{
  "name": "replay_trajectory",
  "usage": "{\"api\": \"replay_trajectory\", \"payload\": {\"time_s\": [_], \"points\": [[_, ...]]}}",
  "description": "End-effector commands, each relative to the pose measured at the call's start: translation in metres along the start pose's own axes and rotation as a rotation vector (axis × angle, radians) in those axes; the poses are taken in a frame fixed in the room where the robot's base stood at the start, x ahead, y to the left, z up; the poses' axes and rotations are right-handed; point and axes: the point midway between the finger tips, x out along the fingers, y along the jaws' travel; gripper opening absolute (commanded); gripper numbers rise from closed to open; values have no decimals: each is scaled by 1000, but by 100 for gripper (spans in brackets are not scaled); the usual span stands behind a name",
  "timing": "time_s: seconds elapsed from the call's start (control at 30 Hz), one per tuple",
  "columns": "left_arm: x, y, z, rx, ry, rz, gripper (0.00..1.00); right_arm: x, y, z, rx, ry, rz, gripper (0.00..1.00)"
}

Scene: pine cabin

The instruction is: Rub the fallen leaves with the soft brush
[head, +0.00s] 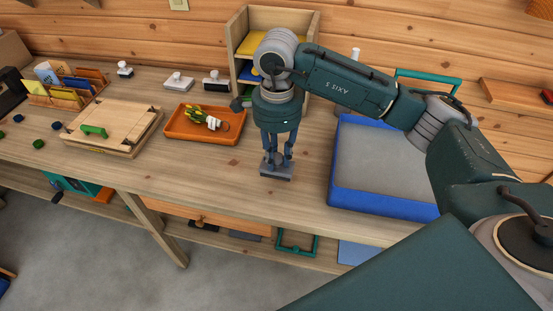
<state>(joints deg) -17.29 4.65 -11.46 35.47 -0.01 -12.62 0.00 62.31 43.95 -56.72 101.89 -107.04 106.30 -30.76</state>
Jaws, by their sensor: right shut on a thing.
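My right gripper (277,155) points straight down over the middle of the workbench. Its fingers are shut on a flat grey-blue block (277,173), which looks like the soft brush. The block is at or just above the bench top; contact cannot be told for sure. Small brown marks on the wood (232,162) lie left of the block; whether they are fallen leaves or knots in the wood cannot be told. No clear leaves show elsewhere, and the gripper hides part of the bench behind it. My left gripper is not in view.
An orange tray (178,136) with green, yellow and white items lies to the left. A wooden board box (130,137) is further left. A blue-walled bin with a grey bottom (375,200) stands right of the gripper. A shelf unit (237,30) is behind. The bench front is clear.

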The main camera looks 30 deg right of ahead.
Motion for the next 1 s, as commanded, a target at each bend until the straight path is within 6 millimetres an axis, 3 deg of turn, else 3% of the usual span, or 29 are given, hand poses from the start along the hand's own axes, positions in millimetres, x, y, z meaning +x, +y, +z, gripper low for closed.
{"api": "replay_trajectory", "payload": {"time_s": [0.37, 1.0], "points": [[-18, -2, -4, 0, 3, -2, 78, -34, -1, -5, 7, 0, -2, 0], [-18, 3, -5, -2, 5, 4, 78, -36, -1, -5, 14, 0, -1, 0]]}}
